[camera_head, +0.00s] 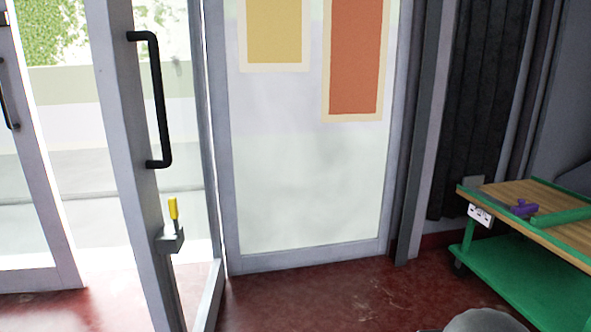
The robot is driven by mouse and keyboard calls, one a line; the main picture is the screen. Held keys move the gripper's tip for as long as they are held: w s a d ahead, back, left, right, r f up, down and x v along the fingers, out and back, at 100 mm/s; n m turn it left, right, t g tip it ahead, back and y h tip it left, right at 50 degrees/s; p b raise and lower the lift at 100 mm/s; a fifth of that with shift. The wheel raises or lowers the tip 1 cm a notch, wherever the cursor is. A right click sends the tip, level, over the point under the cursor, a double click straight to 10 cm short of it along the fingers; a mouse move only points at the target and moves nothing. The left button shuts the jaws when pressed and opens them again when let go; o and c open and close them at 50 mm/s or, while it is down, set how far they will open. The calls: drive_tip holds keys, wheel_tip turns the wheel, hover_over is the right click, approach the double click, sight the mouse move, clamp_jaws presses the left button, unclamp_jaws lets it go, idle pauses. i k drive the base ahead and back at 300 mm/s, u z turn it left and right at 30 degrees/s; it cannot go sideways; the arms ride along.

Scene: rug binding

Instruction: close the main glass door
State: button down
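The main glass door (130,150) appears as a grey-framed leaf left of centre. It stands ajar, its frame angled out from the glazed wall, and bright outdoor light shows through the opening to its left. A black bar handle (159,100) is fixed upright on its frame. Below the handle is a grey lock box (170,240) with a yellow piece (173,209) standing on it. My gripper is not in view.
Another grey-framed glass leaf (30,190) with a black handle is at the far left. A fixed frosted panel (300,180) with two posters is right of the door. A green wooden-topped cart (500,262) stands at right.

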sight(113, 37)
drive_tip(key=u, duration=2.25)
drive_tip(key=i, duration=0.6)
drive_tip(key=z, duration=2.25)
